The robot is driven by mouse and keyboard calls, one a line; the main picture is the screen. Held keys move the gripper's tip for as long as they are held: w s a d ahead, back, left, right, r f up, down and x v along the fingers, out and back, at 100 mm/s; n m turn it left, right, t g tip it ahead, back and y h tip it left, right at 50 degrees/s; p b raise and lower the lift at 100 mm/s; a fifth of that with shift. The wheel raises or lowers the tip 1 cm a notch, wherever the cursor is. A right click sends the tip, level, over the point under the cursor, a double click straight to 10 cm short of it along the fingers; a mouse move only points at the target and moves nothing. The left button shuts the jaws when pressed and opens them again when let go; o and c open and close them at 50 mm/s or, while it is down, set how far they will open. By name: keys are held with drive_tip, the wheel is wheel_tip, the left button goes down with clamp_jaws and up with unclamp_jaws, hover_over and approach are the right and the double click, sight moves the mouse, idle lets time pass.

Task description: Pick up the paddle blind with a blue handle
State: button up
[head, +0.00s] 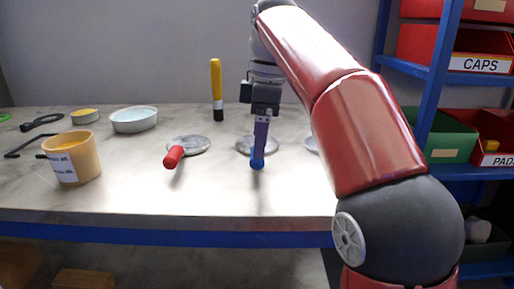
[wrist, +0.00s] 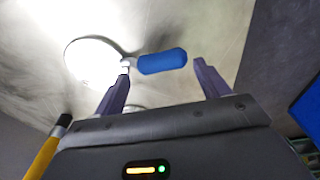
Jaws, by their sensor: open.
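The paddle blind with the blue handle (head: 257,160) lies on the workbench, its grey disc (head: 242,145) pointing away from the bench's front edge. My gripper (head: 261,138) points down over it and hides part of the disc and the neck. In the wrist view the blue handle (wrist: 162,61) appears between the two purple fingers of my open gripper (wrist: 165,80), with its bright disc (wrist: 88,60) to the left. Nothing is held. I cannot tell whether the fingers are level with the handle or still above it.
A yellow-handled tool (head: 216,85) stands behind. A tan tub (head: 73,160) and white dish (head: 134,120) are farther left. A blue shelf rack (head: 438,75) with bins stands right.

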drive_tip(key=shift+s+a+f, duration=0.1)
drive_tip(key=shift+a+f, duration=0.05)
drive_tip(key=shift+f, duration=1.1)
drive_tip(key=shift+s+a+f, duration=0.1)
drive_tip(key=shift+f, duration=1.1)
drive_tip(key=c, duration=1.2)
drive_tip(key=shift+r, duration=0.1)
